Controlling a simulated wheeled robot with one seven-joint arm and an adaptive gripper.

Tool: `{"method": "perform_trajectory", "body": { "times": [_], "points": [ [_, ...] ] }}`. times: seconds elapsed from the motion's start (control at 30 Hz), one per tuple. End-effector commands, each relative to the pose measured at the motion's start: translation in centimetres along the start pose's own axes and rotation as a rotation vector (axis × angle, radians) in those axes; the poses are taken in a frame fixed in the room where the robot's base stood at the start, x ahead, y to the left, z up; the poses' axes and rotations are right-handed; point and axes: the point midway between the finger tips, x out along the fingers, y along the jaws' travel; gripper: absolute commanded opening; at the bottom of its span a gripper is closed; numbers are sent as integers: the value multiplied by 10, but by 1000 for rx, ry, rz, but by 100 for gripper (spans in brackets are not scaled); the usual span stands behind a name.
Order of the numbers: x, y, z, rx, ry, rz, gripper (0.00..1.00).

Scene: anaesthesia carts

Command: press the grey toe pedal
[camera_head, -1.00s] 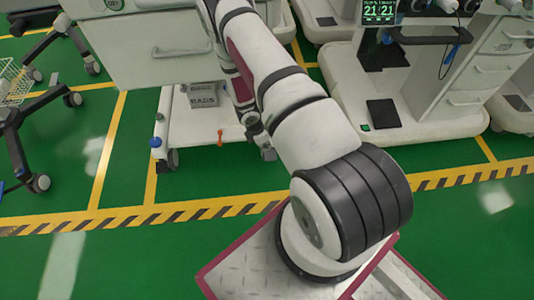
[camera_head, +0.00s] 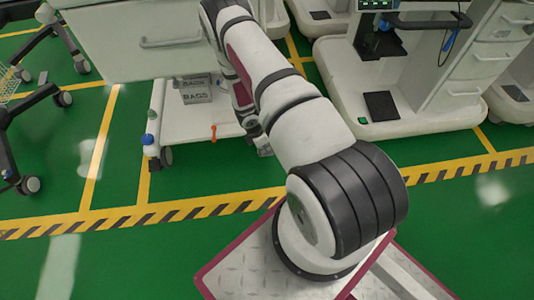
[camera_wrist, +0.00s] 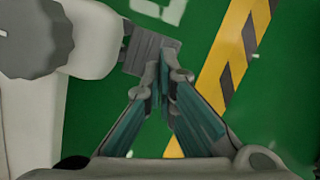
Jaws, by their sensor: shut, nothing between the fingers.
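The grey toe pedal (camera_wrist: 148,52), a ridged plate, shows in the wrist view beside the white cart base (camera_wrist: 30,125), over the green floor. My gripper (camera_wrist: 160,75) is shut and empty, its fingertips together at the near right edge of the pedal. They overlap the pedal in the picture; I cannot tell whether they touch it. In the head view my arm hides most of the gripper. A small dark grey part (camera_head: 264,150) shows at the front right of the cart base; I cannot tell whether it is the pedal.
A dark round ridged part (camera_wrist: 35,38) stands left of the pedal. In the head view, an orange lever (camera_head: 214,132) and boxes (camera_head: 194,92) are on the cart base. Green floor in front is clear.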

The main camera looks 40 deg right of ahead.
Motion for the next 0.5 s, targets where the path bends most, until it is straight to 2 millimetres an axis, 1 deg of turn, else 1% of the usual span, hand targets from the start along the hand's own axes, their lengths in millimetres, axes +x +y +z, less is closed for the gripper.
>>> {"method": "perform_trajectory", "body": {
  "times": [0.03,0.1,0.5],
  "points": [
    [4,0,0,1,0,1,0],
    [6,1,0,1,0,2,0],
    [8,1,0,0,0,1,0]
  ]
}}
